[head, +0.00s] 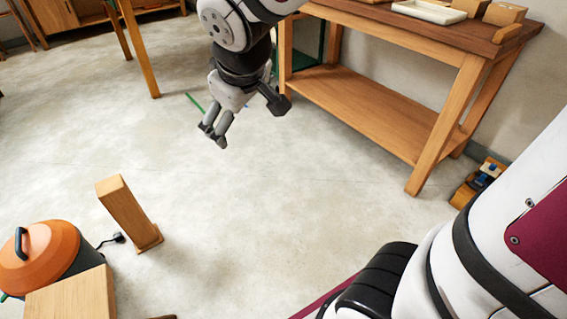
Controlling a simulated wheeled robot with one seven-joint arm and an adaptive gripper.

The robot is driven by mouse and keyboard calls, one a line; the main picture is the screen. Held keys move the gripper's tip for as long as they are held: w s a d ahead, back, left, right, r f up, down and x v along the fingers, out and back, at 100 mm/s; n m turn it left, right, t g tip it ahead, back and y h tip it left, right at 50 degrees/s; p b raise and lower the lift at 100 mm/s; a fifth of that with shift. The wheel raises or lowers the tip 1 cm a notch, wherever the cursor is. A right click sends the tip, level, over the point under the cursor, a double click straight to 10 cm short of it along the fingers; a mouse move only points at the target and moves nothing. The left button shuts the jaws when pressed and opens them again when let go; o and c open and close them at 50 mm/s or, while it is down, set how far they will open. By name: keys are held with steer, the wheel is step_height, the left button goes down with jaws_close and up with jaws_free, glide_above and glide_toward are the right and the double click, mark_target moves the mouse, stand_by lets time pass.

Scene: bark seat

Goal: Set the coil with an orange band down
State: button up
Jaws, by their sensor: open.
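My gripper (213,134) hangs at the upper middle of the head view, pointing down over the concrete floor. It is open, and I see nothing between its fingers. I cannot make out a coil with an orange band anywhere in this view.
A wooden workbench (442,118) with a lower shelf stands right of my gripper; a white tray (428,11) is on top. At the lower left are an orange-topped machine (42,258), an upright wooden post (128,211) and a wooden block (72,299). The middle floor is clear.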

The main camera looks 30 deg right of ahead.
steer(key=s+m+g+y, duration=0.1)
steer(key=s+m+g, duration=0.3)
steer(key=s, duration=2.4)
steer(key=shift+s+d+r+m+g, duration=0.2)
steer(key=shift+d+r+m+g, duration=0.2)
steer(key=shift+g, duration=0.4)
steer(key=shift+r, duration=0.1)
